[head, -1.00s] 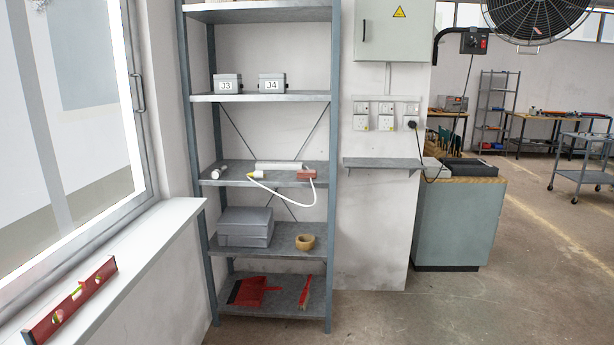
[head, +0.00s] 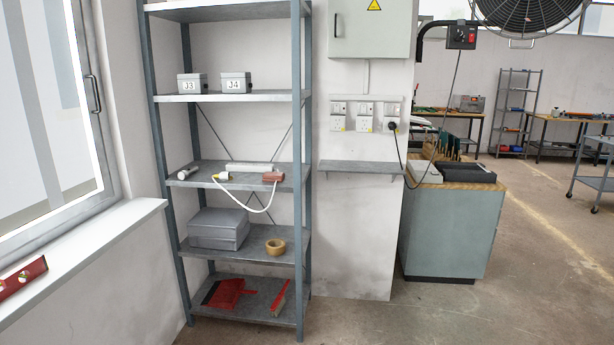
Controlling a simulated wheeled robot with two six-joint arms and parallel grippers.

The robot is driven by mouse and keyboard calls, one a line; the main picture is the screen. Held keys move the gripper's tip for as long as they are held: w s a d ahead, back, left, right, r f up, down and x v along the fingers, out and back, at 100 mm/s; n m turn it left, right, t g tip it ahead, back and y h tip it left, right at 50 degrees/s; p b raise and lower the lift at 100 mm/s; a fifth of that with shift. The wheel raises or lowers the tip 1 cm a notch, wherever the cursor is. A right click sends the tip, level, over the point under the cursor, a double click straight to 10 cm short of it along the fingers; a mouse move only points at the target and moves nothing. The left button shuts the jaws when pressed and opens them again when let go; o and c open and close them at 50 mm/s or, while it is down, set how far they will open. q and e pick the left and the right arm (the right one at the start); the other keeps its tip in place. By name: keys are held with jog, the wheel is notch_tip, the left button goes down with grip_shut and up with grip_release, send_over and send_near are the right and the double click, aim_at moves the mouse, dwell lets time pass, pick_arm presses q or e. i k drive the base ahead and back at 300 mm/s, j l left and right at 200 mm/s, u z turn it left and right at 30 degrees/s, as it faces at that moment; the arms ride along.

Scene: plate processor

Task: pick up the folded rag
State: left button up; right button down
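I cannot make out a folded rag in the head view. A shelving unit (head: 301,200) stands ahead, with boxes, a white cable, tape and red tools on its shelves. A cabinet (head: 443,235) with a wooden top stands to its right; a black tray (head: 468,177) and a pale flat item (head: 425,172) lie on it. I cannot tell what the pale item is. Neither of my grippers shows in this view.
A window sill (head: 85,258) with a red level (head: 22,277) runs along the left. A small wall shelf (head: 361,168) juts out below the sockets. A black cord hangs near the cabinet. The floor (head: 520,295) at the right is clear; a cart (head: 597,185) stands far right.

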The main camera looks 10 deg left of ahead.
aim_at(267, 177)
jog(key=i+l+z, duration=0.1)
jog(key=i+l, duration=0.2)
jog(key=i, duration=0.2)
jog(key=i+l+z, duration=0.1)
jog(key=i+l, duration=0.15)
jog(key=i, duration=0.25)
jog(key=i+l+z, duration=0.1)
jog(key=i, duration=0.4)
jog(key=l, duration=0.1)
